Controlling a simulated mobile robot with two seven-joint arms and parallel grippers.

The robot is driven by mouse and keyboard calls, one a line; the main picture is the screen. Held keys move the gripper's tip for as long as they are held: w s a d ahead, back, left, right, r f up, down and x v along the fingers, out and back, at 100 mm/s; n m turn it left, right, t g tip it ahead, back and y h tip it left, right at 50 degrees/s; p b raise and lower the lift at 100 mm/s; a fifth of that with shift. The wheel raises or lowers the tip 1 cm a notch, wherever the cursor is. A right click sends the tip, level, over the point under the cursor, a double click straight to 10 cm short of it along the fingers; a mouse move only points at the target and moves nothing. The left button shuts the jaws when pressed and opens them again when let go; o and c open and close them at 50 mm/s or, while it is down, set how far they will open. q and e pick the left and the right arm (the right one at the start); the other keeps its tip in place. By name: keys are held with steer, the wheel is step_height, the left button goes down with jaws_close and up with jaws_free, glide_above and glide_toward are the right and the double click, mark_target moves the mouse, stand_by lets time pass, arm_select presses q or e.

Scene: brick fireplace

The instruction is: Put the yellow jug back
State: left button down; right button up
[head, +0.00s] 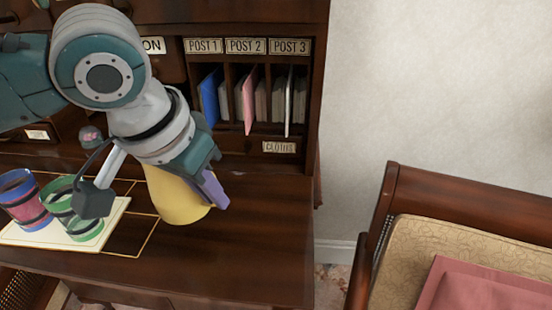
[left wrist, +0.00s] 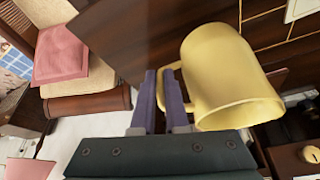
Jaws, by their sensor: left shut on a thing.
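The yellow jug (head: 178,203) is at the middle of the dark desk, partly hidden behind my left arm in the head view. My left gripper (head: 213,190) is at its right side. In the left wrist view, the purple fingers of my left gripper (left wrist: 163,76) are closed on the handle of the jug (left wrist: 222,62). Whether the jug's base touches the desk or hangs just above it I cannot tell. My right gripper is not in view.
A cream tray (head: 22,236) with striped cups (head: 25,200) stands left on the desk (head: 240,225). Thin yellow lines mark the desktop. Labelled post slots (head: 247,90) hold cards behind. A cushioned chair (head: 470,235) is at the right. The desk's right part is clear.

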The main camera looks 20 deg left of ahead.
arm_select(q)
steer(key=shift+f, duration=2.75)
steer(key=shift+f, duration=0.15)
steer(key=c, duration=0.9)
jaws_free()
